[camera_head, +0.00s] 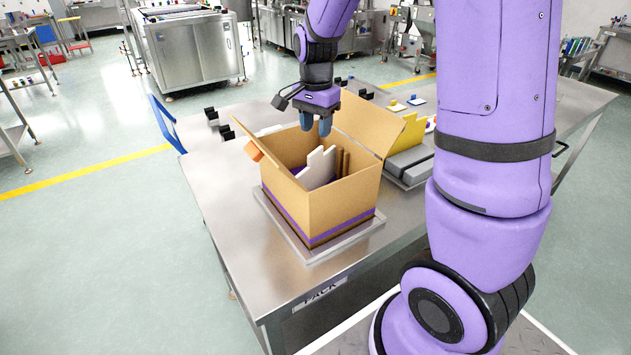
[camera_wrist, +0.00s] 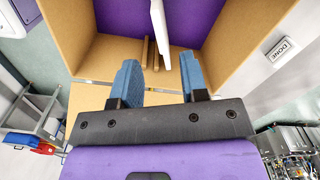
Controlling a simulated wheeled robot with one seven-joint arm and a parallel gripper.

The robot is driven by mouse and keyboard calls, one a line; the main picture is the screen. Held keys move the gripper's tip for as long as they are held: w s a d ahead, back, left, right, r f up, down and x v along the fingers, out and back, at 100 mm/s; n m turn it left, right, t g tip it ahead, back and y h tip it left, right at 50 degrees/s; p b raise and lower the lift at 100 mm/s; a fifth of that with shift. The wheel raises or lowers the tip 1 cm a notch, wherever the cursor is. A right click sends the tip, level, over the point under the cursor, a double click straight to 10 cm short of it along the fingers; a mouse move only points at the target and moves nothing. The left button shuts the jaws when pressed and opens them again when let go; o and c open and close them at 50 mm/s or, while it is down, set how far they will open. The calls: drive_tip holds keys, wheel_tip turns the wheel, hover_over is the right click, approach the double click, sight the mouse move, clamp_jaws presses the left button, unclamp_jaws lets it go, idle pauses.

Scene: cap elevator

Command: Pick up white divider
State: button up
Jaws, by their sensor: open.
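The white divider (camera_head: 319,168) stands upright inside an open cardboard box (camera_head: 341,205). In the wrist view the white divider (camera_wrist: 159,24) shows as a thin edge-on strip beyond the fingers. My gripper (camera_head: 316,126) hangs above the box opening, fingers pointing down. In the wrist view my gripper (camera_wrist: 160,82) has its two blue fingers spread, with nothing held between them. The divider's top lies ahead of the fingertips and does not appear to touch them. The divider's lower part is hidden by the box wall.
Brown slats (camera_head: 342,162) stand beside the divider in the box. The box has raised flaps and a purple floor (camera_wrist: 120,16). It sits on a tray (camera_head: 352,235) on a steel table (camera_head: 232,215). Yellow and grey pieces (camera_head: 408,150) lie to the right.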

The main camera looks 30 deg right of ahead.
sight(315, 150)
wheel_tip(315, 150, down, 10)
drive_tip(key=shift+a+r, duration=0.1)
drive_tip(key=shift+a, duration=0.05)
clamp_jaws()
idle(0.5)
